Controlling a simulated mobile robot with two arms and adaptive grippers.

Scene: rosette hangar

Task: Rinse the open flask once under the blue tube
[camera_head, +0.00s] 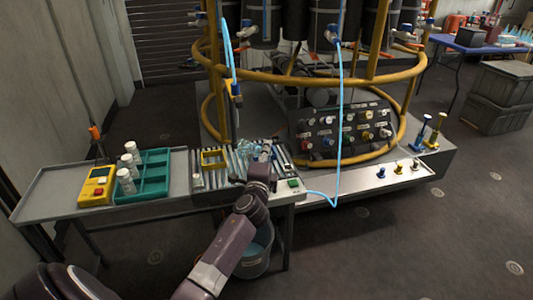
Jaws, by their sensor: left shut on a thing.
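My left gripper (262,160) reaches over the right end of the narrow grey bench (60,186). It is shut on a small, clear bluish thing (256,151), which looks like the flask. The gripper and wrist hide part of it, and its mouth is too small to make out. A light blue tube (227,55) hangs from the yellow ring frame, up and left of the gripper. A second blue tube (341,115) runs down from the frame and loops to the bench's right end. My right gripper is not in view.
A green tray (165,157) with white bottles (131,149) and a yellow device (96,186) stand on the bench. A yellow frame (213,158) and slim tools lie left of the gripper. A bucket (257,262) stands below. A dark knob panel (345,130) is behind right.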

